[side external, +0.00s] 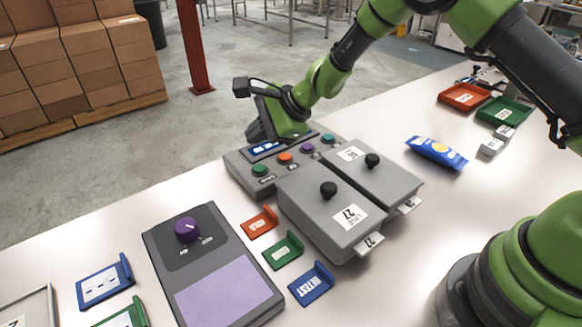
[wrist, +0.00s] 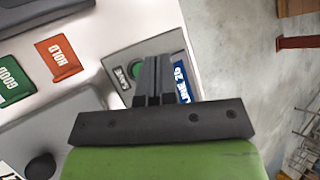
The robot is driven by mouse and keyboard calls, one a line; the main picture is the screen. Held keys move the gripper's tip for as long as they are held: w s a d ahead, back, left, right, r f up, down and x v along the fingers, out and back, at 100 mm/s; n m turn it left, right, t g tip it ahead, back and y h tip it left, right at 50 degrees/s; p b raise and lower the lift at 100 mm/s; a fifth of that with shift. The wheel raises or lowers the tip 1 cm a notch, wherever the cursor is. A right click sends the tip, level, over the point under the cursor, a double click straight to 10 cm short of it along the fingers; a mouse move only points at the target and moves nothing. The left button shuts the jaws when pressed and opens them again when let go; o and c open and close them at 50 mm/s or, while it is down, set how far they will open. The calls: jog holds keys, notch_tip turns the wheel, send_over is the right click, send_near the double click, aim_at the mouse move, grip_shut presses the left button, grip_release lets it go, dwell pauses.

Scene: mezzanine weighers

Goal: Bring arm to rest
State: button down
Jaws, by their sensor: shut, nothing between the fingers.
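My gripper (wrist: 153,68) is shut and empty in the wrist view, its two dark fingers together. In the side external view my gripper (side external: 258,132) points down at the far end of the grey button panel (side external: 238,168), close above its display (side external: 266,147). I cannot tell whether the fingertips touch the panel. The panel has green, orange, purple and teal buttons. In the wrist view the green button (wrist: 133,70) is left of the fingers, and the blue display (wrist: 181,75) is partly hidden behind them.
Two grey lidded boxes (side external: 313,213) with black knobs stand beside the panel. Small orange (side external: 260,222), green (side external: 283,250) and blue (side external: 311,284) label holders lie near a purple-topped weigher (side external: 225,292). A blue packet (side external: 436,153) and red (side external: 464,97) and green (side external: 503,111) trays are at right.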

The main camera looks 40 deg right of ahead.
jog(key=s+d+r+n, duration=0.1)
jog(key=s+r+n, duration=0.4)
jog(key=r, duration=0.4)
jog(key=s+d+r+n, duration=0.1)
jog(key=s+r+n, duration=0.2)
jog(key=s+r, duration=0.55)
jog(key=s+d+r+n+h, duration=0.1)
jog(key=s+d+n+h, duration=0.1)
jog(key=s, duration=0.6)
jog(key=s+d+r+n+h, duration=0.1)
jog(key=s+d+n, duration=0.3)
jog(key=s, duration=0.5)
jog(key=shift+s+d+r+n+h, duration=0.35)
jog(key=shift+d+h, duration=0.1)
jog(key=shift+h, duration=0.15)
